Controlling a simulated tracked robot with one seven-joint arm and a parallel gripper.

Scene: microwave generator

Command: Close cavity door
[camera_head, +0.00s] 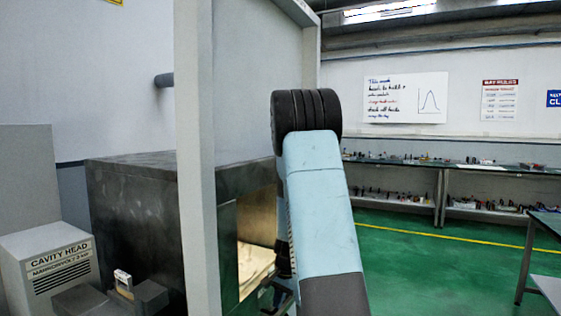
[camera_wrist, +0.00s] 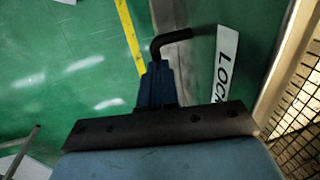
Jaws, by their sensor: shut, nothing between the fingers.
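The dark metal cavity box (camera_head: 135,215) stands left of centre in the head view. Its front opening (camera_head: 255,235) shows a lit, yellowish interior, so the cavity is open. My arm hides part of that opening. In the wrist view, my gripper (camera_wrist: 155,75) is shut and empty. A black bent handle (camera_wrist: 172,40) lies just beyond its fingertips; I cannot tell whether they touch. A white label reading "LOC" (camera_wrist: 226,60) is beside the handle, on a grey surface that may be the door. A wire mesh (camera_wrist: 298,125) shows at the right edge.
A tall grey frame post (camera_head: 195,150) stands in front of the box. A small "CAVITY HEAD" unit (camera_head: 55,265) is at lower left. Workbenches (camera_head: 450,175) line the back wall, and another table (camera_head: 545,230) is at right. Green floor (camera_head: 420,270) is clear between them.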

